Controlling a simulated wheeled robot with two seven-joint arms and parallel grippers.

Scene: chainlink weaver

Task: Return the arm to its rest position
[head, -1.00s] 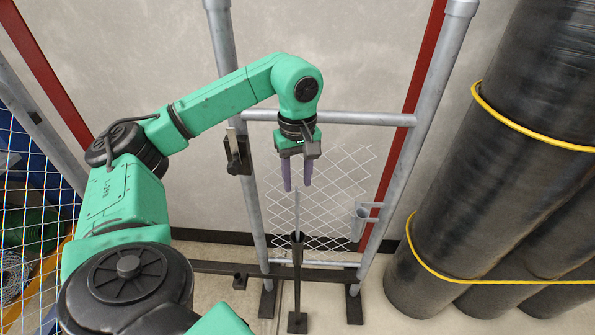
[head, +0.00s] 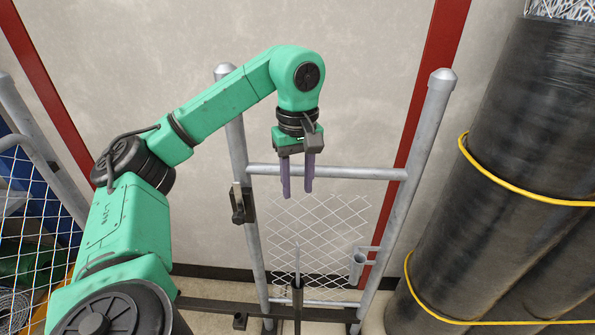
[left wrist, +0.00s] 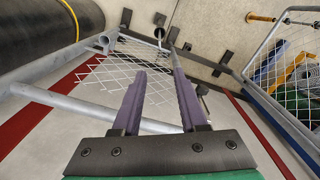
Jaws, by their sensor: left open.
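My left gripper (head: 297,192) has two purple fingers pointing down, spread apart with nothing between them. It hangs in front of the grey pipe frame (head: 330,172), above a dark upright tube (head: 297,294) with a thin pale rod (head: 297,258) standing in it. The fingers are clear of the rod. My green left arm (head: 220,108) reaches in from the left, bent at the elbow. In the left wrist view the gripper (left wrist: 158,68) shows the same empty gap, with the mesh beyond it. My right gripper is not in view.
White wire mesh (head: 320,235) hangs in the pipe frame, with a small grey cup (head: 357,265) at its right post. Large black rolls with yellow straps (head: 520,190) stand at the right. A mesh fence (head: 35,220) stands at the left.

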